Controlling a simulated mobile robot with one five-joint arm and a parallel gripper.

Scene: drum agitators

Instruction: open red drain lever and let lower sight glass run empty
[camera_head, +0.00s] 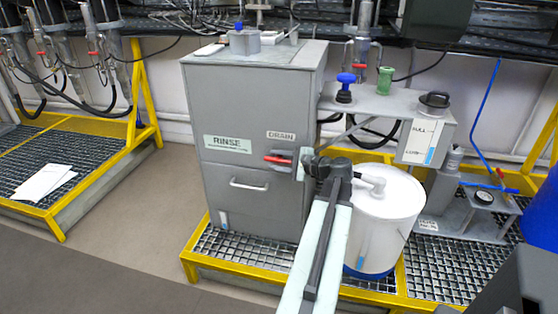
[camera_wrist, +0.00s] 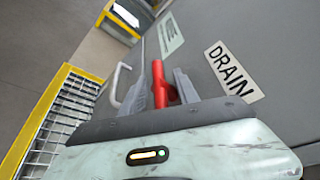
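The red drain lever (camera_head: 277,158) sits on the front of the grey rinse cabinet (camera_head: 232,100), below the DRAIN label (camera_head: 281,135), and lies roughly horizontal. My gripper (camera_head: 296,162) is at the lever's right end. In the wrist view the red lever (camera_wrist: 160,84) stands between my two grey fingers (camera_wrist: 160,92), which appear apart, with a gap on at least one side; firm contact cannot be made out. Another blue-marked gauge (camera_head: 431,155) is on the grey box at right.
A white drum (camera_head: 382,218) stands close to the right of my arm. A cabinet handle (camera_head: 249,185) is below the lever; it also shows in the wrist view (camera_wrist: 116,86). Yellow-edged grating (camera_head: 245,248) lies underneath. Open floor (camera_head: 140,215) is at left.

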